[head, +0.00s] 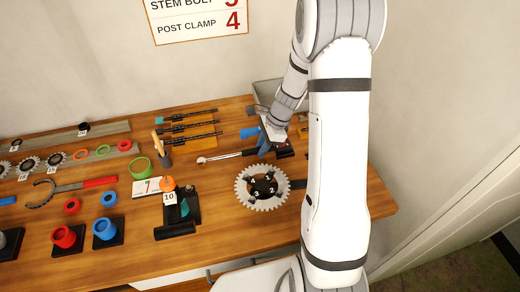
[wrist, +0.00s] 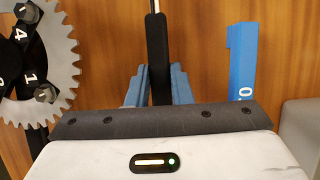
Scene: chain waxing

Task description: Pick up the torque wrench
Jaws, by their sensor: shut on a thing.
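The torque wrench has a silver head and shaft (head: 215,158) pointing left and a black handle. In the wrist view its black handle (wrist: 156,45) runs up between the two blue fingers of my gripper (wrist: 157,88). The fingers are closed on the handle from both sides. In the head view my gripper (head: 264,145) is low over the bench at the handle end, and hides part of it. I cannot tell whether the wrench touches the bench or is slightly raised.
A toothed chainring (head: 247,202) with numbered bolts lies just in front of the wrench on the wooden bench (head: 330,215). A green ring (head: 140,168) and a black stand lie to the left.

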